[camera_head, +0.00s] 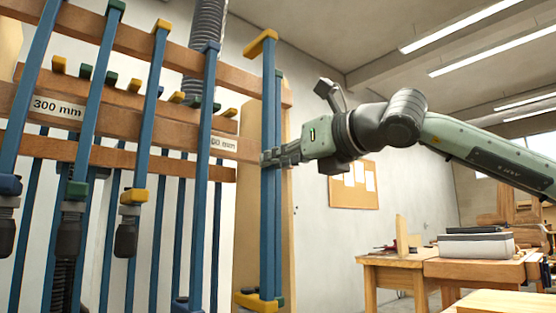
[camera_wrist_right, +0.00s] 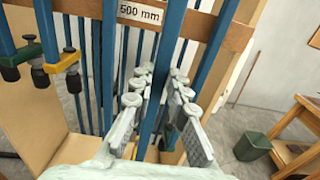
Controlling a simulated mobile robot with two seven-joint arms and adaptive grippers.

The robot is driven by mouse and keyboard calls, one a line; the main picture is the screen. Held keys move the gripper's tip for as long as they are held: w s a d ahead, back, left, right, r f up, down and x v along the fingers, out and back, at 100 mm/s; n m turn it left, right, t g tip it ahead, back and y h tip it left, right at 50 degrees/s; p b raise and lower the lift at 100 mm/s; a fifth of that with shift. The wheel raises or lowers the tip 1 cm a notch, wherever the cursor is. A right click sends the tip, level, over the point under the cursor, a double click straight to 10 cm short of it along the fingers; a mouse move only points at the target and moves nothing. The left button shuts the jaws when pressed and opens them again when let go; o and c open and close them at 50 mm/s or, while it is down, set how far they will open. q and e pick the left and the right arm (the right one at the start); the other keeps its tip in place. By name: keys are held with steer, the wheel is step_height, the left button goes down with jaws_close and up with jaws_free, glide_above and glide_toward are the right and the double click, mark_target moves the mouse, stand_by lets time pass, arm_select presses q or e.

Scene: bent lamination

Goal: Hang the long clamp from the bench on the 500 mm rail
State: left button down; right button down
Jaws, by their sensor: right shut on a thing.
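My right gripper (camera_head: 272,157) is shut on the long clamp (camera_head: 267,215), around its blue bar. The clamp is upright, with a yellow jaw (camera_head: 262,44) at the top pointing left and another yellow part (camera_head: 257,300) at the bottom. In the wrist view the blue bar (camera_wrist_right: 153,112) shows between the fingers of my gripper (camera_wrist_right: 163,85). The 500 mm rail (camera_head: 237,148) is a wooden bar behind the clamp; its label (camera_wrist_right: 140,12) reads clearly in the wrist view. I cannot tell whether the clamp touches the rail. My left gripper is not in view.
Several blue clamps with yellow or green ends hang on the rack at left, one (camera_head: 205,120) close to the held clamp. Another blue bar (camera_head: 278,200) stands just right of it. A workbench (camera_head: 395,262) and a green bin (camera_wrist_right: 252,146) stand farther off.

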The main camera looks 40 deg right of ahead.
steer(key=shift+r, duration=0.15)
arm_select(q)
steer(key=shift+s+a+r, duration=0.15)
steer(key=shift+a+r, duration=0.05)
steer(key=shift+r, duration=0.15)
arm_select(e)
steer(key=shift+w+a, duration=0.2)
steer(key=shift+w, duration=2)
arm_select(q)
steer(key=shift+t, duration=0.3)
arm_select(e)
steer(key=shift+w, duration=0.2)
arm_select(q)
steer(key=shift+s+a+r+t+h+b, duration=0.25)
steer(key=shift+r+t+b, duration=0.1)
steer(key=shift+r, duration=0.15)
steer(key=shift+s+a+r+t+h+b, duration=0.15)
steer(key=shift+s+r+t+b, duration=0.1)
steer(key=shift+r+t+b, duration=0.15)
arm_select(e)
steer(key=shift+w+a, duration=0.1)
steer(key=shift+w, duration=1.5)
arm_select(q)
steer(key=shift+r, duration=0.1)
arm_select(e)
steer(key=shift+w, duration=0.1)
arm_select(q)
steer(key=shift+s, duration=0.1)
